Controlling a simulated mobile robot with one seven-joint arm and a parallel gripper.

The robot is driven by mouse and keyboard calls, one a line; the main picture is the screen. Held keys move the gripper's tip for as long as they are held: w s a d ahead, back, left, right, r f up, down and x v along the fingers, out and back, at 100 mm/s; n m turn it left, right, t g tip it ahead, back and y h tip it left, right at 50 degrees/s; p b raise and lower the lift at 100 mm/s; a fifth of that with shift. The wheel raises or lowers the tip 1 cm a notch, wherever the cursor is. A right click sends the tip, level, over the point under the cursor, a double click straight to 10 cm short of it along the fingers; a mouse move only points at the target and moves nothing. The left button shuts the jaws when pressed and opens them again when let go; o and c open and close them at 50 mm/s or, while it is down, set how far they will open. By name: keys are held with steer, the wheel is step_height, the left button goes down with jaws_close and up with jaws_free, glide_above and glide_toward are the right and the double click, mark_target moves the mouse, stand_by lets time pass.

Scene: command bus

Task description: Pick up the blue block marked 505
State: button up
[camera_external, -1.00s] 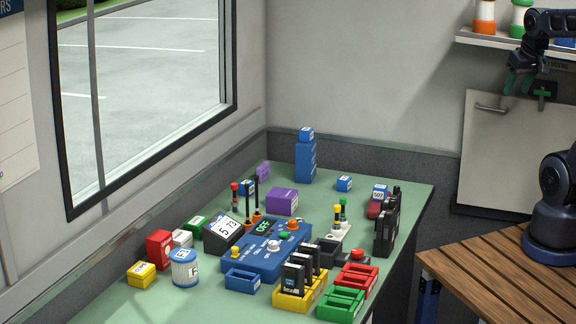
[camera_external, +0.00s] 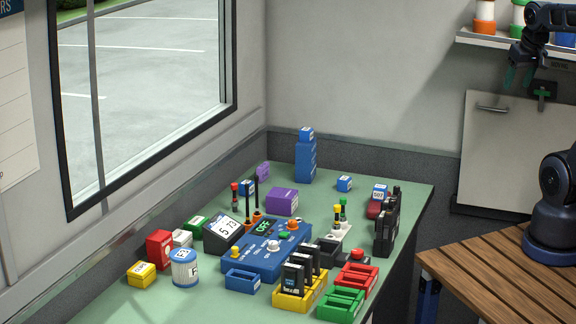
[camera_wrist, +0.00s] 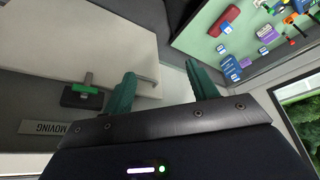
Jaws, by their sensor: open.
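Several blue blocks with white labels stand on the green counter. One small blue block (camera_external: 344,184) sits alone near the back right. Another blue block (camera_external: 380,191), its label seeming to read 507, rests on a dark red object. A third blue block (camera_external: 306,134) tops a tall blue box, and a fourth (camera_external: 248,187) stands behind the console. I cannot read 505 on any of them. My gripper (camera_external: 520,80) is open and empty, high at the upper right before the wall, far from the blocks. Its green fingers show apart in the wrist view (camera_wrist: 162,88).
The counter (camera_external: 407,188) holds a blue console (camera_external: 265,262), a yellow tray (camera_external: 300,297), red and green trays and dark upright devices (camera_external: 386,232). A whiteboard-like panel (camera_external: 515,150) and a shelf (camera_external: 480,40) are near my gripper. A wooden table (camera_external: 490,270) stands right.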

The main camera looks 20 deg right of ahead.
step_height(320, 180, up, 10)
steer(key=w+a+r+n, duration=0.1)
steer(key=w+a+r, duration=0.25)
steer(key=w, duration=0.35)
steer(key=w+a+r+n, duration=0.1)
steer(key=w+a+r, duration=0.25)
steer(key=w, duration=0.25)
steer(key=w+a+r+n, duration=0.2)
steer(key=w+a+r, duration=0.2)
steer(key=w+a, duration=0.6)
steer(key=n+g+y, duration=0.1)
steer(key=n+y, duration=0.2)
steer(key=n, duration=0.1)
glide_above(246, 182)
steer(key=s+d, duration=0.3)
step_height(246, 182, down, 51)
steer(key=x, duration=0.6)
steer(key=shift+s+x, duration=0.15)
steer(key=shift+x, duration=1.15)
steer(key=shift+s+x, duration=0.1)
steer(key=shift+x, duration=1.2)
steer(key=shift+c, duration=0.2)
